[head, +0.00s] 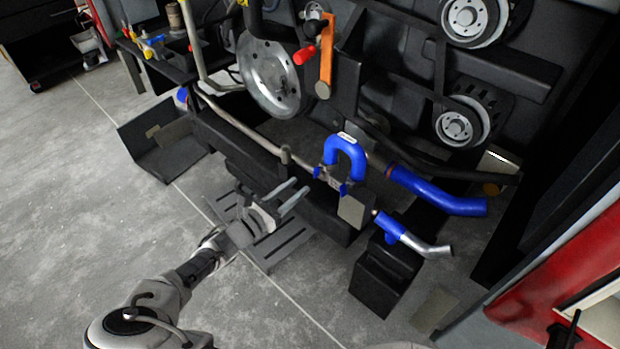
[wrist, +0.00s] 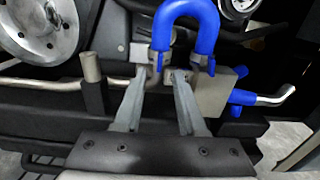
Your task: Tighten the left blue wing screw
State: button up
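A blue U-shaped hose (head: 345,148) arches over a metal fitting block, and it also shows in the wrist view (wrist: 187,10). A small blue piece at the left foot of the hose (head: 318,171) looks like the left wing screw; another small blue piece, likely the right wing screw (head: 344,189), is at the right foot. In the wrist view I cannot clearly separate the left screw from the hose end. My gripper (head: 302,186) is open and empty, just left of the fitting; its spread fingers (wrist: 158,80) point at the hose's left foot. Contact cannot be told.
A large metal disc (head: 268,80) and an orange lever with a red knob (head: 304,55) are above. A horizontal pipe (head: 240,125) with an upright stub (head: 285,155) runs left of the fitting. Blue hoses (head: 435,192) lie right. Grey floor is open at the left.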

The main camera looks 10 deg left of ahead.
aim_at(314, 174)
jog(key=x, duration=0.6)
jog(key=shift+b, duration=0.4)
grip_shut()
